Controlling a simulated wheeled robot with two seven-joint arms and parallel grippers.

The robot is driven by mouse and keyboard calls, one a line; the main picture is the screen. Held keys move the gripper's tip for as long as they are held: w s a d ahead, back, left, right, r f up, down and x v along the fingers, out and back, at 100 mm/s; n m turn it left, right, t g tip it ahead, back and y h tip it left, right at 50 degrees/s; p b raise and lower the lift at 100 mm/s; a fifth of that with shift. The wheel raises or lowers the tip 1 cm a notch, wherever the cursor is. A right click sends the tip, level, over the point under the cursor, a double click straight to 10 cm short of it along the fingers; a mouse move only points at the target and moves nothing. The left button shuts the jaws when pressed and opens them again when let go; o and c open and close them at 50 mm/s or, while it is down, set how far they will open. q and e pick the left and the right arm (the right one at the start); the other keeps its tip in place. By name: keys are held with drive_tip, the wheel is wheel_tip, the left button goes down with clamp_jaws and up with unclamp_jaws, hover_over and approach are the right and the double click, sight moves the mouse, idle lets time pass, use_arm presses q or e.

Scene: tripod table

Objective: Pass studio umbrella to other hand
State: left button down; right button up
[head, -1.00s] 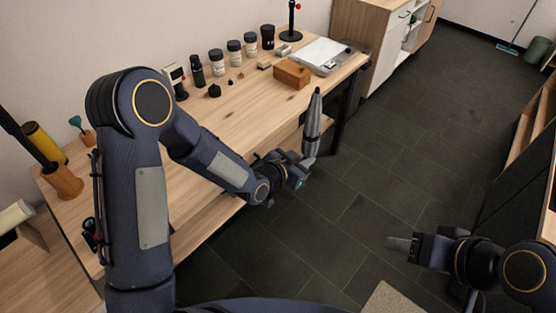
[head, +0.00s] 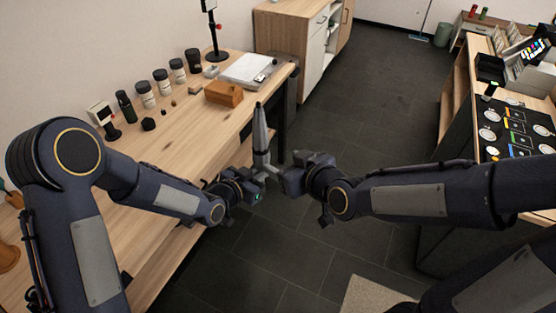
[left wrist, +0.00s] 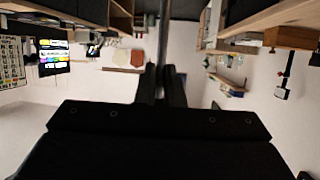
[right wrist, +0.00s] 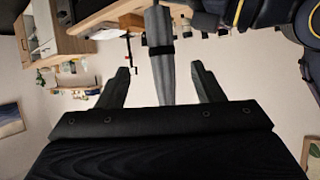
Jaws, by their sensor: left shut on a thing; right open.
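The studio umbrella (head: 261,132) is grey, folded and narrow, and stands upright with its tip up, in front of the wooden table. My left gripper (head: 264,170) is shut on its lower part; in the left wrist view the grey shaft (left wrist: 165,45) runs up from between the left fingers (left wrist: 164,85). My right gripper (head: 280,172) is open and close beside the umbrella on the right. In the right wrist view the umbrella (right wrist: 161,60) lies between the spread right fingers (right wrist: 165,85), with a dark band around it.
The wooden table (head: 190,135) at left bears several jars (head: 161,82), an orange-brown box (head: 223,93) and a white tray (head: 247,69). A counter with coloured items (head: 515,130) stands at right. Dark tiled floor (head: 360,130) is free between them.

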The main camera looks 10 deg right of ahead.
sight(254, 147)
drive_tip(key=shift+n+t, duration=0.3)
drive_tip(key=shift+t, duration=0.1)
drive_tip(key=x, duration=0.9)
drive_tip(key=a+x, duration=0.1)
drive_tip(key=x, duration=0.3)
drive_tip(key=shift+w+a+r, duration=0.1)
drive_tip(key=shift+w+a, duration=0.05)
drive_tip(key=shift+a, duration=0.05)
drive_tip(key=shift+a, duration=0.1)
drive_tip(key=c, duration=1.1)
use_arm(q)
drive_tip(key=c, duration=1.5)
unclamp_jaws()
drive_tip(key=shift+o, duration=0.2)
drive_tip(key=shift+s+a, duration=0.1)
